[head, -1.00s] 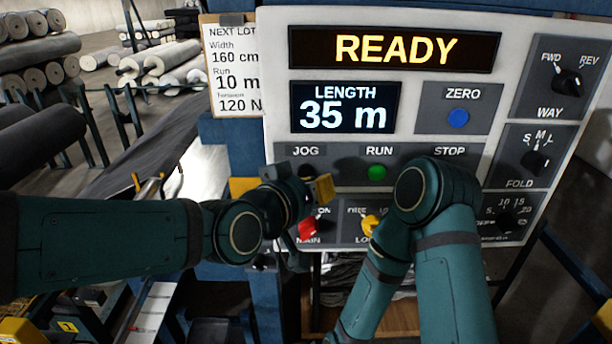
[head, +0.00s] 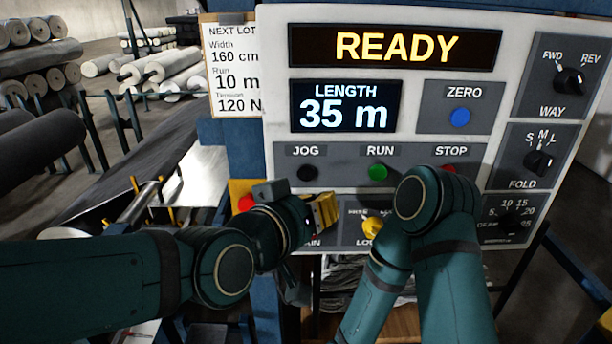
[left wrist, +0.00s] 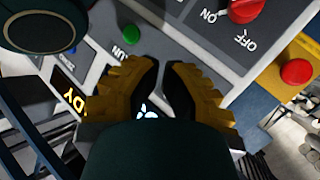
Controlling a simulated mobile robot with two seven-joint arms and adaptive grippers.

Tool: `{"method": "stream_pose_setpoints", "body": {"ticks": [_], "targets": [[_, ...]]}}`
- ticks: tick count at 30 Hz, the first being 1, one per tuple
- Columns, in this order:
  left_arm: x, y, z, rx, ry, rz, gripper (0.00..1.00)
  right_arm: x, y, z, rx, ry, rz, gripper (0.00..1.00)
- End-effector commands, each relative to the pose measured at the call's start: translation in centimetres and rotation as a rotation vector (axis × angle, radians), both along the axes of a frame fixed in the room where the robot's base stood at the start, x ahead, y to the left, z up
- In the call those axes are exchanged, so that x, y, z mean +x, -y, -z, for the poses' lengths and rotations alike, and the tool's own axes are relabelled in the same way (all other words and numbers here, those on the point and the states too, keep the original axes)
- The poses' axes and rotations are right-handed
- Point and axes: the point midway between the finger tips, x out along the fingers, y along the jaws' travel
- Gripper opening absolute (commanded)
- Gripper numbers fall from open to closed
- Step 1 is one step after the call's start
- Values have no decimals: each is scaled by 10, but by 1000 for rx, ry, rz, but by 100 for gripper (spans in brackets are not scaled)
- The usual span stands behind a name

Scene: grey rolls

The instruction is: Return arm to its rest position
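My left arm comes in from the left in the head view. Its gripper (head: 325,212) has yellow fingers and hangs in front of the panel's lower row, covering the MAIN switch. In the left wrist view the gripper (left wrist: 161,66) has its fingertips close together with nothing between them. The red MAIN switch (left wrist: 246,8) shows beyond them, apart from the tips. My right arm (head: 424,200) is bent in front of the panel's lower right, partly hiding the red STOP button (head: 449,169). My right gripper is out of frame.
The control panel (head: 275,90) shows READY and LENGTH 35 m. The green RUN button (head: 377,172) and yellow knob (head: 372,228) are close by. A red button (head: 245,203) sits on a yellow plate beside the left wrist. Grey rolls (head: 40,55) lie on racks at the left.

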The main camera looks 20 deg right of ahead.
Motion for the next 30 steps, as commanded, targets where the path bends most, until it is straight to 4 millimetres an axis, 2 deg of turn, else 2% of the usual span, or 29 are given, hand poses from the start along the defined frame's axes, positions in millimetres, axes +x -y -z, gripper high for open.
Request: {"method": "stream_pose_setpoints", "body": {"ticks": [8, 11, 14, 18, 20, 21, 26, 27, 30], "targets": [[0, 0, 0, 1, -1, 0, 0, -3, -1, 1, 0, -8, -6, 0], [11, -6, 20, 18, -36, -19, 0, -7, -2, 2, 0, -17, -12, 0], [31, -23, 64, 57, -115, -59, 0, -6, -2, 2, 0, -15, -11, 0], [56, -59, 150, 128, -267, -132, 0, -6, -2, 2, 0, -15, -11, 0], [62, -77, 188, 158, -334, -164, 0, -6, -2, 2, 0, -15, -11, 0], [63, -89, 213, 179, -381, -184, 0, -6, -2, 2, -1, -15, -10, 0], [50, -140, 311, 256, -575, -257, 0, -6, -2, 2, 0, -15, -11, 0], [43, -153, 334, 276, -625, -273, 0, -6, -2, 2, 0, -15, -11, 0], [18, -183, 388, 321, -748, -309, 0, -6, -2, 3, 1, -15, -11, 0]]}}
